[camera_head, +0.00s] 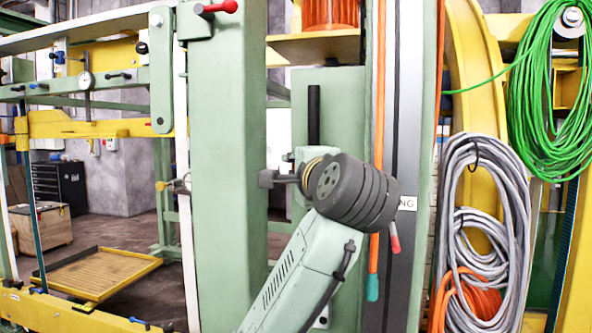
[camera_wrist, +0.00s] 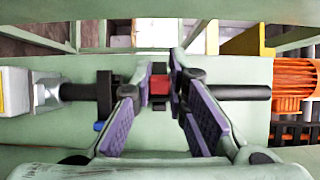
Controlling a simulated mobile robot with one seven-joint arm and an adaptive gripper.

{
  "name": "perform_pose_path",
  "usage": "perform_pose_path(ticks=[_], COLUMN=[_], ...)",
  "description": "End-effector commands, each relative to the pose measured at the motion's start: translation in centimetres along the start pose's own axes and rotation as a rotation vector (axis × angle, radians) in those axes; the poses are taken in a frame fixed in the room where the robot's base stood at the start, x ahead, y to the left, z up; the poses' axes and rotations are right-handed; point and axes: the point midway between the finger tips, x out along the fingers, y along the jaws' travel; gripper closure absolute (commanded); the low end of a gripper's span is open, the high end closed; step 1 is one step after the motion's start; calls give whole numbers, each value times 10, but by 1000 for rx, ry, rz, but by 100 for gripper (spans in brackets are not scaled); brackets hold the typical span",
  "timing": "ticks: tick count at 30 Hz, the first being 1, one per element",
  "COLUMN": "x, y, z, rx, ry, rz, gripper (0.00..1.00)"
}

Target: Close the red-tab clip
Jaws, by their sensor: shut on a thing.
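In the wrist view the red tab (camera_wrist: 159,85) of the clip lies between the two purple-padded fingers of my gripper (camera_wrist: 160,74). The fingers are closed in around it. A dark rod (camera_wrist: 240,92) extends to the right of the tab, and another dark shaft (camera_wrist: 80,91) runs left to a pale grey block (camera_wrist: 28,92). In the head view my dark wrist (camera_head: 350,192) is in front of the green panel, below an upright dark rod (camera_head: 313,115). The red tab is hidden there, so the clip's exact position cannot be told from that view.
A wide green column (camera_head: 225,170) stands just left of my wrist. An orange spool (camera_head: 331,14) sits on a shelf above. Grey cable coils (camera_head: 480,200) and a green cable coil (camera_head: 545,90) hang at the right. Open floor shows at the left behind the frame.

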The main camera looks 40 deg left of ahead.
Motion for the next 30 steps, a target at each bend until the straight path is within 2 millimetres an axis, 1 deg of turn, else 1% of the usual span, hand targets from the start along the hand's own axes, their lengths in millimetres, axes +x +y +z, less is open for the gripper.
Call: perform_pose_path(ticks=[3,9,24,25,30], x=[0,1,1,1,1], y=[2,2,2,2,1], z=[0,0,0,0,0], rx=[2,2,2,2,1], ry=[-54,-105,-119,-119,-119], rz=[5,7,6,6,4], gripper=[100,100,100,84,73])
